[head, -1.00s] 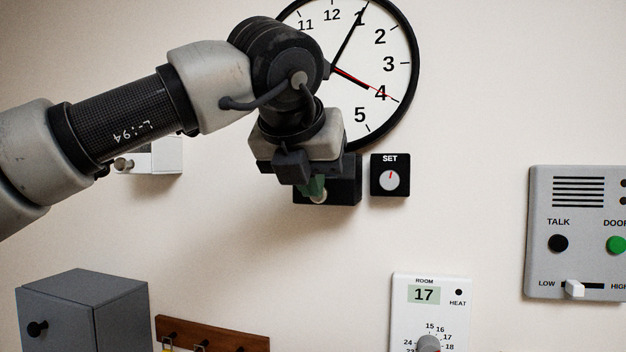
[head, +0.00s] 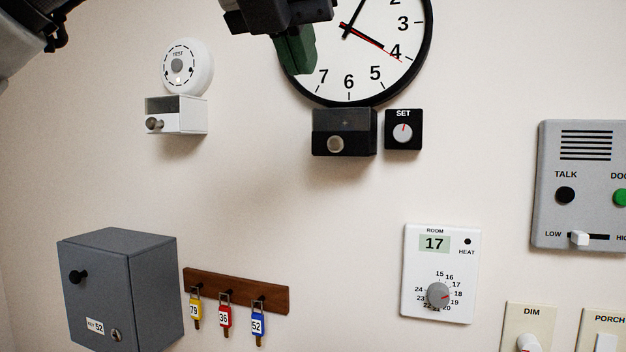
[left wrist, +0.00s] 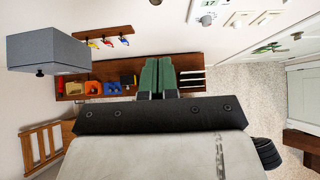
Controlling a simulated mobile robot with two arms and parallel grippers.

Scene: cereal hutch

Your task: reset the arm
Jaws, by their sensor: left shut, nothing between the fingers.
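My left gripper (head: 298,50) is at the top of the head view, in front of the lower left part of the round wall clock (head: 349,82). Its green fingers are together with nothing between them. The fingers also show shut in the left wrist view (left wrist: 157,76). The gripper is apart from the black box with a round knob (head: 345,132) below the clock. Part of my left arm shows at the upper left edge. My right gripper is in neither view.
Wall items include a SET dial (head: 403,130), white box (head: 178,115), round TEST unit (head: 187,67), thermostat (head: 440,273), intercom (head: 583,185), grey key cabinet (head: 120,288) and key rack (head: 235,289). The middle wall is clear. A shelf with coloured bins (left wrist: 95,88) shows in the wrist view.

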